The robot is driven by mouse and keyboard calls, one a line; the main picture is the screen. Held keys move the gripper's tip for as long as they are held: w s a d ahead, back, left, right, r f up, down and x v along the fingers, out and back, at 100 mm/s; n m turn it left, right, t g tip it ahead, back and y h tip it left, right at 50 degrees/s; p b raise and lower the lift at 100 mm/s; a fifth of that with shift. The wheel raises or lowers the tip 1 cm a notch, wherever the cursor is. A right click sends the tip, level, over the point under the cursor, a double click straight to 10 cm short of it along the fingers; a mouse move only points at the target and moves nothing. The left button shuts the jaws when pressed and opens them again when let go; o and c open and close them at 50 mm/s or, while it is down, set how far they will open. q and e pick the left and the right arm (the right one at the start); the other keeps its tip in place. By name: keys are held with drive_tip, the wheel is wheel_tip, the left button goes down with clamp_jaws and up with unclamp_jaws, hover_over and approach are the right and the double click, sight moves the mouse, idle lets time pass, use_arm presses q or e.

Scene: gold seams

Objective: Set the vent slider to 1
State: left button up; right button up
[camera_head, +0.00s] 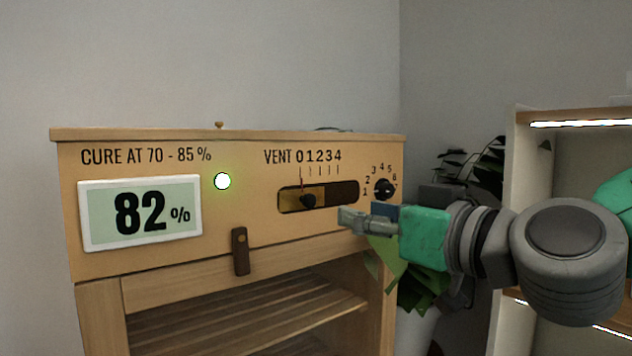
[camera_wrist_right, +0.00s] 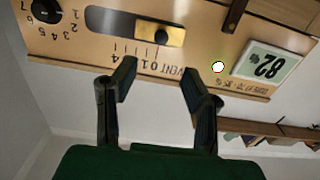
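The vent slider's dark knob (camera_head: 308,201) sits in the left part of its horizontal slot (camera_head: 340,191) on the wooden cabinet front. A thin red pointer above the knob lines up with the 0 mark of the vent scale (camera_head: 318,156). In the right wrist view the knob (camera_wrist_right: 163,37) appears upside down, beyond the fingers. My right gripper (camera_head: 348,219) is right of and slightly below the knob, apart from it. In the right wrist view my right gripper (camera_wrist_right: 160,75) is open, with nothing between its fingers. My left gripper is out of view.
A round dial (camera_head: 384,188) is right of the slot, close to my right gripper. A display (camera_head: 140,213) reads 82%, with a lit green lamp (camera_head: 222,181) beside it. A dark latch (camera_head: 240,251) hangs below. A plant (camera_head: 410,275) and shelf (camera_head: 512,170) stand right.

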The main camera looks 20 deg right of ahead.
sight(312, 200)
drive_tip(key=x, duration=1.1)
drive_tip(key=shift+w, duration=0.1)
clamp_jaws()
